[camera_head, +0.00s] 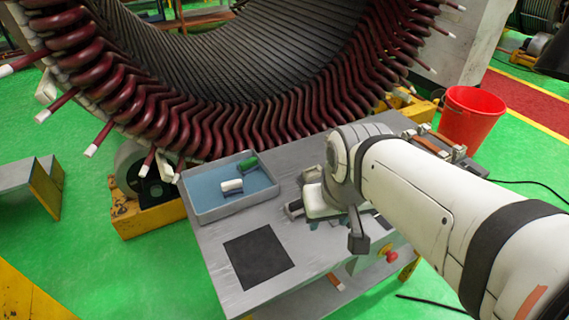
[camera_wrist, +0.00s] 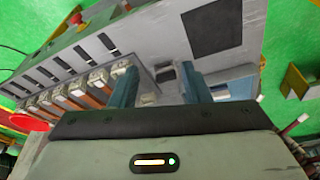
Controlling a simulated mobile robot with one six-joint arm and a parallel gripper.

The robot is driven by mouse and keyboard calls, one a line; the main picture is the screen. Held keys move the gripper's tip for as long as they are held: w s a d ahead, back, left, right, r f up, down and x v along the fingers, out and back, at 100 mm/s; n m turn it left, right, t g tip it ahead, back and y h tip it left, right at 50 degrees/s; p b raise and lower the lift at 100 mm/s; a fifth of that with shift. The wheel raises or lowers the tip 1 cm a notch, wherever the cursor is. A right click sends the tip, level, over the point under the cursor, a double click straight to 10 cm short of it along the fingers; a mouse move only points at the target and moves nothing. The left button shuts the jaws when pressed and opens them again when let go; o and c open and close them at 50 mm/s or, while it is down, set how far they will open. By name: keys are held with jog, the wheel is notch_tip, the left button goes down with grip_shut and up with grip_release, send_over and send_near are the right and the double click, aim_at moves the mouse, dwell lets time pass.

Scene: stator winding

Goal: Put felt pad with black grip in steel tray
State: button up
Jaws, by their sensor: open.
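The steel tray (camera_head: 196,209) stands on the left back of the grey table in the head view, with a blue floor. Its corner also shows at the right in the wrist view (camera_wrist: 240,88).
A row of white-topped, orange-brown pieces (camera_wrist: 100,80) stands left of my fingers in the wrist view. A flat black square (camera_head: 258,256) lies on the table's front left. The large stator (camera_head: 150,100) rises behind the table. A red bucket (camera_head: 470,115) stands at the right.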

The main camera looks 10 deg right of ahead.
jog(key=shift+o, duration=0.6)
jog(key=shift+w+a+f+n, duration=0.1)
jog(key=shift+w+n, duration=0.3)
jog(key=o, duration=0.4)
jog(key=w+f+n+g+b, duration=0.1)
jog(key=w+f+n+b, duration=0.1)
jog(key=w+n, duration=0.6)
jog(key=shift+w+f+b, duration=0.4)
jog(key=shift+f, duration=0.35)
jog(key=n+g+b, duration=0.2)
jog(key=n+b, duration=0.1)
jog(key=n, duration=0.9)
send_over(299, 205)
jog(key=w, duration=0.2)
jog(key=f, duration=0.9)
jog(key=shift+s+d+f, duration=0.1)
jog(key=shift+s+d, duration=0.15)
jog(key=shift+w+f+n, duration=0.25)
jog(key=shift+f+n, duration=0.05)
jog(key=shift+f, duration=0.35)
jog(key=shift+f+p, duration=0.45)
jog(key=shift+f, duration=3.05)
